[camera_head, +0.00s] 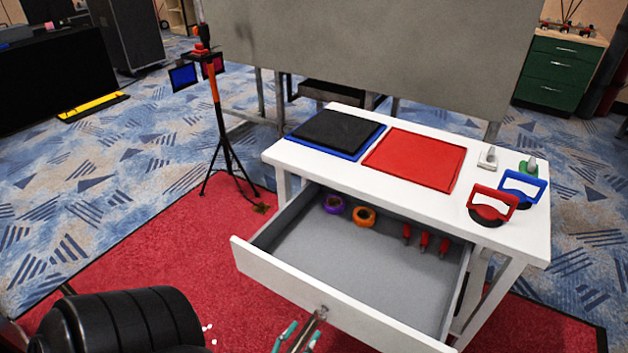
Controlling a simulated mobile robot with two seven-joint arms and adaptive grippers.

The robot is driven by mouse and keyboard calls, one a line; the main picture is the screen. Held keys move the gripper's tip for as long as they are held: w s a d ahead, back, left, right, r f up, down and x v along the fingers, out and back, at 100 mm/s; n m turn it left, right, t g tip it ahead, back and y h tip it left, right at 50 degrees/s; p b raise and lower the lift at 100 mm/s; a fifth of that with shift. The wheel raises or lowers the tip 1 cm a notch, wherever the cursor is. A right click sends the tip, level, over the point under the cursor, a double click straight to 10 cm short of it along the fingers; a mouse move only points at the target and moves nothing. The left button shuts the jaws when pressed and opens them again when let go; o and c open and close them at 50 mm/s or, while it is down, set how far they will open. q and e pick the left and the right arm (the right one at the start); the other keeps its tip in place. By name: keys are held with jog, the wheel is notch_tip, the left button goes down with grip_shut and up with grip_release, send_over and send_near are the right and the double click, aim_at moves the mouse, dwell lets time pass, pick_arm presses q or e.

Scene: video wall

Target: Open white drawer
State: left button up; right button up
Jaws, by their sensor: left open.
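The white drawer (290,282) in the white table (505,236) stands pulled well out toward me. Its grey inside holds a purple ring (334,204), an orange ring (364,216) and red-handled tools (424,243) toward the back. A small knob (323,310) sits on the drawer front. My left gripper (297,339) is at the bottom edge, open, with its teal-tipped fingers just in front of the drawer front near the knob. Whether a finger touches the knob is unclear. My right gripper is out of view.
On the tabletop lie a black-and-blue tray (335,136), a red tray (415,160) and red and blue tape dispensers (492,205). A tripod stand (222,130) is left of the table. A large grey panel (380,60) stands behind.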

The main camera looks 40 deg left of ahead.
pick_arm(q)
jog(key=v, duration=0.6)
jog(key=shift+s, duration=0.25)
jog(key=shift+w+f, duration=0.1)
